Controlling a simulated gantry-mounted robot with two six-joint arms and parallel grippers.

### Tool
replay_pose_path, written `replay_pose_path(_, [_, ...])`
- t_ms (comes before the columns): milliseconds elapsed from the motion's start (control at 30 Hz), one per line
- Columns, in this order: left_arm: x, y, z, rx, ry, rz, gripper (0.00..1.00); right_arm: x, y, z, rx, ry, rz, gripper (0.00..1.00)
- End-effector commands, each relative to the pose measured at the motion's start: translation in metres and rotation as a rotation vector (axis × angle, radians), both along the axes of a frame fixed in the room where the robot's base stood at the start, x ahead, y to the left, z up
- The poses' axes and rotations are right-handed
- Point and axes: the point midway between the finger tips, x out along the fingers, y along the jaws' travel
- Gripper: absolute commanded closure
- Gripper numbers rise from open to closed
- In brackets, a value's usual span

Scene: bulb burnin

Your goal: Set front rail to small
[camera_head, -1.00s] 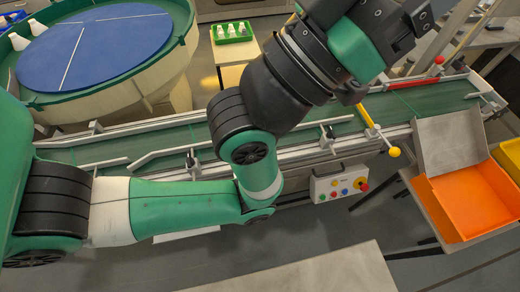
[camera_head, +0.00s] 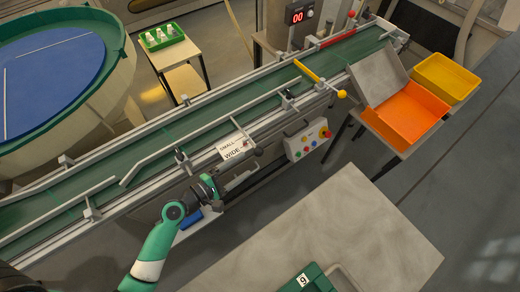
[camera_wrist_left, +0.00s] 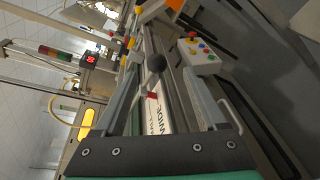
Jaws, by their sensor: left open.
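The front rail (camera_head: 215,128) is the grey guide along the near side of the green conveyor. A white plate (camera_head: 233,149) marked SMALL and WIDE is fixed at the conveyor's near edge. The plate also shows in the left wrist view (camera_wrist_left: 166,115), with a red pointer (camera_wrist_left: 152,96) across it. A black ball knob (camera_wrist_left: 156,63) stands beyond the pointer. My left gripper (camera_head: 241,178) is open, in front of the plate below the conveyor edge. In the left wrist view its fingers (camera_wrist_left: 163,82) spread on either side of the plate and knob, without visible contact. My right gripper is out of view.
A control box (camera_head: 307,140) with coloured buttons hangs right of the plate. A yellow-knobbed bar (camera_head: 320,79) crosses the conveyor. An orange bin (camera_head: 405,115) and a yellow bin (camera_head: 446,77) stand at right. A grey table (camera_head: 345,225) lies in front.

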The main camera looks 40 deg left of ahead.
Motion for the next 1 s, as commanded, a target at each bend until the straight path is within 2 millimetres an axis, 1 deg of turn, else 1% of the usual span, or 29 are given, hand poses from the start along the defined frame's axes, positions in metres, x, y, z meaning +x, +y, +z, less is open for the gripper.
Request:
replay_pose_path(33, [-0.004, 0.005, -0.001, -0.002, 0.006, 0.016, 0.26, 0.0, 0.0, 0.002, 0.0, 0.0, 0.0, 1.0])
replay_pose_path(133, [-0.002, 0.006, 0.0, 0.001, 0.003, 0.018, 0.26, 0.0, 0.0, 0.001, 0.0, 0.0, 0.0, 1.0])
replay_pose_path(267, [0.007, 0.006, -0.003, 0.004, 0.004, 0.014, 0.26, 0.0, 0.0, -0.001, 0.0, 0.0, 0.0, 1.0])
replay_pose_path(367, [0.023, 0.005, -0.007, 0.006, 0.002, 0.012, 0.26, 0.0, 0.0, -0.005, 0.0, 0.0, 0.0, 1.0])
replay_pose_path(600, [0.076, 0.003, -0.019, 0.006, 0.001, 0.012, 0.26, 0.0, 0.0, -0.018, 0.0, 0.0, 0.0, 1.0])
replay_pose_path(700, [0.094, 0.003, -0.023, 0.006, 0.0, 0.013, 0.26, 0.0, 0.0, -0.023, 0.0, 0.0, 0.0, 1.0])
replay_pose_path(833, [0.108, 0.002, -0.025, 0.005, 0.002, 0.013, 0.26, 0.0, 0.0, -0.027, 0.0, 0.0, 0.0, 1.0])
replay_pose_path(1000, [0.112, 0.002, -0.025, 0.005, 0.002, 0.016, 0.26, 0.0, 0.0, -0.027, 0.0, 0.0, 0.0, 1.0])
